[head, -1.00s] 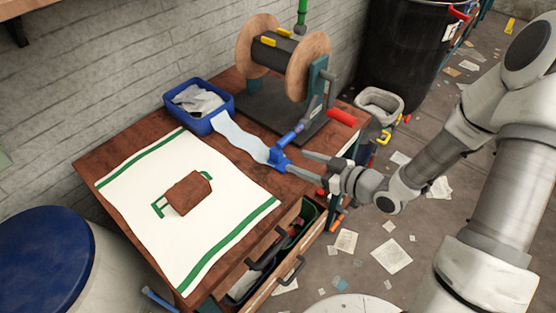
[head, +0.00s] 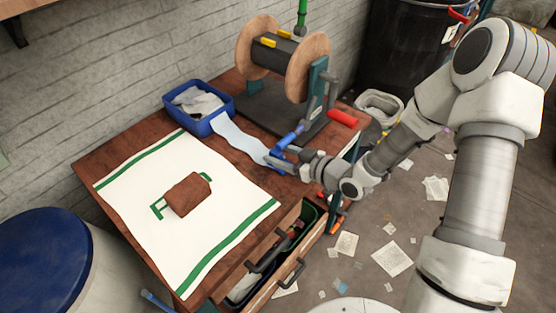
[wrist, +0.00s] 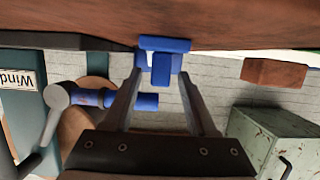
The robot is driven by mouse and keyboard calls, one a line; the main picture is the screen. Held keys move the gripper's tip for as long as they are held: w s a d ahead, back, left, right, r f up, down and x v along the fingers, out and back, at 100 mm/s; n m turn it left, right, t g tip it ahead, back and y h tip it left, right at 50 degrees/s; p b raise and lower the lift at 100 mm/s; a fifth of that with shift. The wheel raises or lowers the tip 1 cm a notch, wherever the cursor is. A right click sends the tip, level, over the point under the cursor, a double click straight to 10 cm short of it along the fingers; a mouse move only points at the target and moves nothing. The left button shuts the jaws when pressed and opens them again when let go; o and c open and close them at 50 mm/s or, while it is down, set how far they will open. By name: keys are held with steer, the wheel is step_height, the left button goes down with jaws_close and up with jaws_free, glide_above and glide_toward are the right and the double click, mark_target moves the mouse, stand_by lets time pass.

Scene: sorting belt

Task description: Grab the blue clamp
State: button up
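The blue clamp (head: 274,161) sits at the wooden table's right part, beside the end of a pale blue strip. In the wrist view the clamp (wrist: 163,66) shows ahead, between the fingertips, against the tabletop. My gripper (head: 288,161) reaches in from the right at the clamp, low over the table. In the wrist view my gripper (wrist: 160,80) has its fingers apart, with a gap on both sides of the clamp. The clamp is partly hidden by my gripper in the head view.
A spool winder (head: 283,58) stands behind, its blue crank handle (wrist: 147,102) close to my fingers. A blue bin (head: 198,122) with pale cloth is at the back left. A white towel (head: 215,210) bears a brown block (head: 188,195). An open drawer (head: 275,265) juts out in front.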

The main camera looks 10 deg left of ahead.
jaws_close()
steer(key=shift+r, duration=0.15)
